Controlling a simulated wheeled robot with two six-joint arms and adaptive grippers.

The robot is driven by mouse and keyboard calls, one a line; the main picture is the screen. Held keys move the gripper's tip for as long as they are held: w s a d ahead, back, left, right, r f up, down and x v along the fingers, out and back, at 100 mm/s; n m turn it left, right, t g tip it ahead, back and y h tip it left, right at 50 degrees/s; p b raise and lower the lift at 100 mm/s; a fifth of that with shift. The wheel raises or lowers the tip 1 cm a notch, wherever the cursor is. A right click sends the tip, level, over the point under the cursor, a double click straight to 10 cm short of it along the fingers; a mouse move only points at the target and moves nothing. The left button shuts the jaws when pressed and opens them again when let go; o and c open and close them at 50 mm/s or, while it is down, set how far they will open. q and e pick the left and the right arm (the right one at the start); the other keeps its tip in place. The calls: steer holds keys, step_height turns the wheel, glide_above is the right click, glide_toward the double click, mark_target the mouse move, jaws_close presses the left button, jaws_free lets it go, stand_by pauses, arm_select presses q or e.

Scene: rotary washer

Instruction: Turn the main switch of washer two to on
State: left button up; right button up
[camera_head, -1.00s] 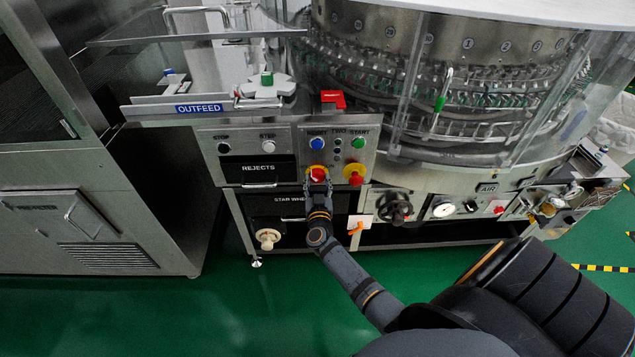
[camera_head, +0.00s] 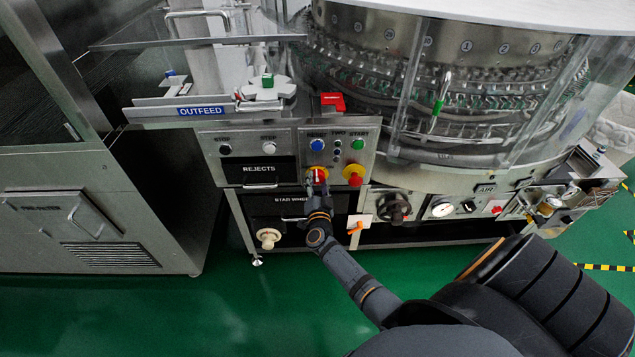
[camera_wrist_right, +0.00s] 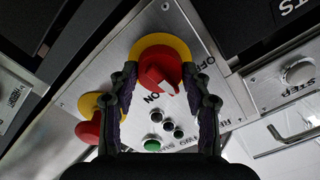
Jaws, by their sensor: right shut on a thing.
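The main switch is a red rotary knob on a yellow round plate (camera_head: 317,172), low on the panel of washer two. My right gripper (camera_head: 317,181) reaches it from below, and its fingers cover part of the knob. In the right wrist view, the red knob (camera_wrist_right: 159,70) sits between the two fingertips of my right gripper (camera_wrist_right: 160,82), with "ON" and "OFF" lettering on the panel beside it. The fingers are closed on the knob's sides. My left gripper is not in view.
A second red knob on yellow (camera_head: 354,175) sits close to the right. A blue button (camera_head: 317,145) and a green button (camera_head: 358,144) are above. A black REJECTS drawer (camera_head: 259,170) is left, and an orange-handled valve (camera_head: 357,228) is below right.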

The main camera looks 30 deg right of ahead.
steer(key=m, duration=0.4)
steer(key=shift+m, duration=0.3)
steer(key=m+b, duration=0.1)
steer(key=m, duration=0.4)
steer(key=shift+m, duration=0.3)
steer(key=o, duration=1.2)
steer(key=shift+c, duration=0.2)
steer(key=shift+s, duration=0.15)
steer(key=v, duration=1.1)
steer(key=shift+s+a, duration=0.3)
steer(key=shift+a, duration=0.05)
